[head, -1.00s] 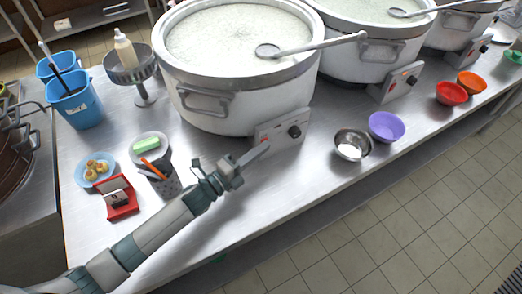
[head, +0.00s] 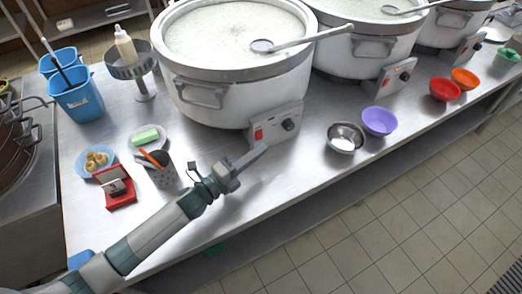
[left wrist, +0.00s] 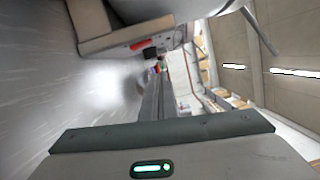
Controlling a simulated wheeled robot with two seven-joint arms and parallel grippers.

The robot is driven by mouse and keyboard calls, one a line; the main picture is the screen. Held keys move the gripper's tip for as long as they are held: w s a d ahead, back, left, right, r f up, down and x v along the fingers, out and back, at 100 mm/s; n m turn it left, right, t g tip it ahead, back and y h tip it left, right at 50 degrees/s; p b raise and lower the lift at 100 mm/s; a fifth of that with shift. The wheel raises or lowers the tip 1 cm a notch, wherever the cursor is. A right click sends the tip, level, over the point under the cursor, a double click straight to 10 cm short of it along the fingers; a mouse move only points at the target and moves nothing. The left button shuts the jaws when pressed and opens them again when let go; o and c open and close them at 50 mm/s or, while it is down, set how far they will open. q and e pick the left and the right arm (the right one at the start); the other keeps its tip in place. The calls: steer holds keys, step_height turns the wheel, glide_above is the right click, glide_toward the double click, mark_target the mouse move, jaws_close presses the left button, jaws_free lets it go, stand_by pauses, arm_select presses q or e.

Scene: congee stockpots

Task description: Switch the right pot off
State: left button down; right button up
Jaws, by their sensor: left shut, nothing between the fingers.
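Three white stockpots of congee stand in a row: the nearest pot (head: 235,98), a middle pot (head: 365,57) and a far right pot (head: 446,33). The nearest pot's control box (head: 276,127) has a red rocker switch (head: 258,134) and a black knob (head: 288,124). The middle control box (head: 397,76) and far right control box (head: 467,50) also show knobs. My left gripper (head: 263,149) is shut and empty, its tips just below and in front of the nearest box, seemingly apart from it. A red switch shows in the left wrist view (left wrist: 137,46). My right gripper is out of view.
A steel bowl (head: 346,138), purple bowl (head: 380,121), red bowl (head: 445,90) and orange bowl (head: 464,79) line the counter's front. A perforated cup (head: 162,175) and red box (head: 117,190) stand left of my gripper. Ladles lie across the pots.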

arm_select(q)
steer(key=b+v, duration=0.2)
steer(key=v, duration=0.6)
steer(key=shift+a+r+b, duration=0.25)
steer(key=shift+b, duration=0.1)
steer(key=shift+s, duration=0.1)
